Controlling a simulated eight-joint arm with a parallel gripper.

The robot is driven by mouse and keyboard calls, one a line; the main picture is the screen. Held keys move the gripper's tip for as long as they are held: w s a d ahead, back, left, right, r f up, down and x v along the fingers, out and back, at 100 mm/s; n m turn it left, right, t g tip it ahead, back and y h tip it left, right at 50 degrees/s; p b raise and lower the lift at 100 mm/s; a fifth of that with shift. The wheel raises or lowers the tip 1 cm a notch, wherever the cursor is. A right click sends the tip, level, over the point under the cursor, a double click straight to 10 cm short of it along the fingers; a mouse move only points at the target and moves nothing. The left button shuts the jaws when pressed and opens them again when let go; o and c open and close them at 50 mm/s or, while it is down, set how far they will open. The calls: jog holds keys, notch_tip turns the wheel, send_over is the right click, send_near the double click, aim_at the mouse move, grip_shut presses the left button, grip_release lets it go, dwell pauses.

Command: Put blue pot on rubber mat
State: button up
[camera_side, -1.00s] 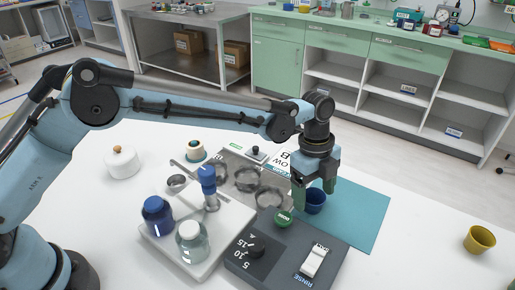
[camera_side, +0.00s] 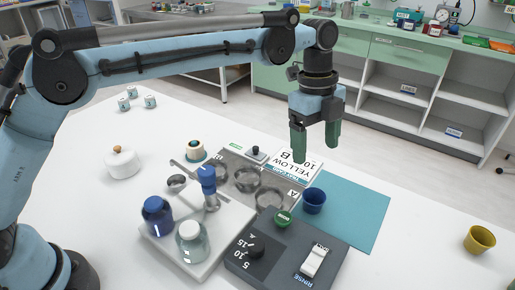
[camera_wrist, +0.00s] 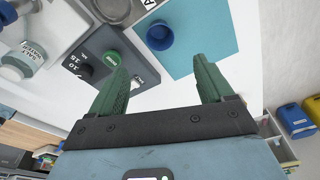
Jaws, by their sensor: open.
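The blue pot (camera_side: 314,201) stands upright on the left part of the teal rubber mat (camera_side: 352,217), close to the mat's left edge. In the wrist view the blue pot (camera_wrist: 160,36) also sits on the mat (camera_wrist: 205,45), near its edge. My gripper (camera_side: 316,150) is above and apart from the pot, with green fingers pointing down. The wrist view shows the fingers (camera_wrist: 160,85) spread wide with nothing between them.
A dark grey box (camera_side: 285,252) with a green knob and a rinse switch stands left of the mat. A tray with metal rings (camera_side: 259,182) and a white stand with bottles (camera_side: 190,243) lie further left. A yellow pot (camera_side: 480,240) stands at the right.

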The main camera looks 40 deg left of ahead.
jog(key=s+a+r+n+t, duration=0.2)
jog(key=s+a+r+n, duration=0.1)
jog(key=a+n, duration=0.4)
jog(key=s+a+r+n+t, duration=0.25)
jog(key=s+a+n, duration=0.2)
jog(key=a, duration=0.45)
jog(key=s+a+f+n+t+y, duration=0.1)
jog(key=s+a+f+n+t, duration=0.2)
jog(key=s+a+f+n, duration=0.3)
jog(key=s+a+n, duration=0.3)
jog(key=s+n, duration=0.1)
jog(key=n, duration=0.1)
jog(key=shift+s+a+f+y, duration=0.2)
jog(key=shift+a+y, duration=0.05)
jog(key=shift+y, duration=0.05)
